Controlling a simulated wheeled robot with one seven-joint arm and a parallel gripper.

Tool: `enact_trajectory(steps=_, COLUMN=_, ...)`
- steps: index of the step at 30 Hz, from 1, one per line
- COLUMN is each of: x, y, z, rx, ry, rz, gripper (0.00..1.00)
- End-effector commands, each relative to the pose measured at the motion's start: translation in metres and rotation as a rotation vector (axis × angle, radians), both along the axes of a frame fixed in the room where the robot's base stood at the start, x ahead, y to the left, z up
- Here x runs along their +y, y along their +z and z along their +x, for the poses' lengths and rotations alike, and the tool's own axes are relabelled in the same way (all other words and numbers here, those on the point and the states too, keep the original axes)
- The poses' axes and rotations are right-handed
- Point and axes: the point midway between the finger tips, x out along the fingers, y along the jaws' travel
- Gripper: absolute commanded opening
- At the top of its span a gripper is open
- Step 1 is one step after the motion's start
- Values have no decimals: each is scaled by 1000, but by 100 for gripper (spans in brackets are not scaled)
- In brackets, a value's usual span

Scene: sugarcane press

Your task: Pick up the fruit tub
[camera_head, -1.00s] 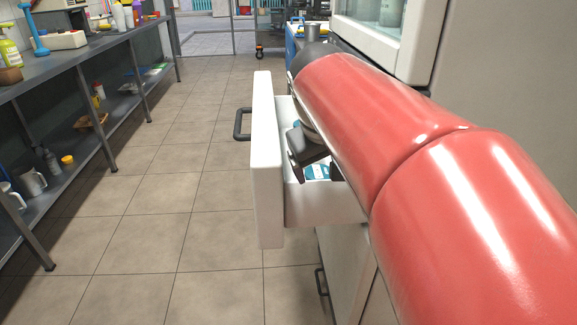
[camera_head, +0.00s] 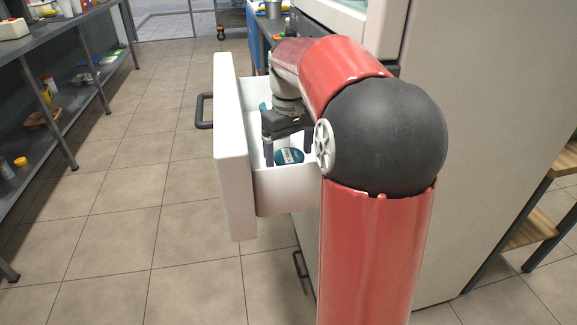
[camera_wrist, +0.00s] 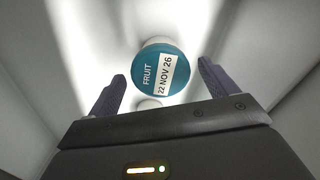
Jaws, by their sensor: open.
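The fruit tub (camera_wrist: 150,72) has a round teal lid with a white label reading "FRUIT" and "22 NOV 26". It sits inside the open white drawer (camera_head: 232,150), and its lid also shows in the head view (camera_head: 290,156). My gripper (camera_head: 288,155) points down into the drawer, its fingers on either side of the tub in the head view. In the wrist view my gripper (camera_wrist: 160,85) has its two purple fingers spread, with the lid ahead between them and nothing held. The tub's sides are mostly hidden.
Another teal item (camera_head: 264,106) shows partly at the drawer's far end. A pale round shape (camera_wrist: 149,104) lies below the lid in the wrist view. The drawer walls are close around my gripper. A metal shelf (camera_head: 75,60) stands left across clear tiled floor.

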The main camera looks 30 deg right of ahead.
Motion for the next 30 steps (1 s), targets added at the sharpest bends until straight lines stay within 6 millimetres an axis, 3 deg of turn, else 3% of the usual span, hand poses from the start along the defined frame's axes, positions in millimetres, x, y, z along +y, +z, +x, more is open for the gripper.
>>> enact_trajectory(steps=6, x=1, y=-29, z=-1, rx=0, ry=-1, rz=0, gripper=85)
enact_trajectory(steps=14, x=1, y=-32, z=-1, rx=0, ry=-1, rz=-1, gripper=85)
enact_trajectory(steps=25, x=1, y=-31, z=-1, rx=-1, ry=-1, rz=-1, gripper=38)
enact_trajectory(steps=30, x=1, y=-31, z=-1, rx=-1, ry=-1, rz=-1, gripper=35)
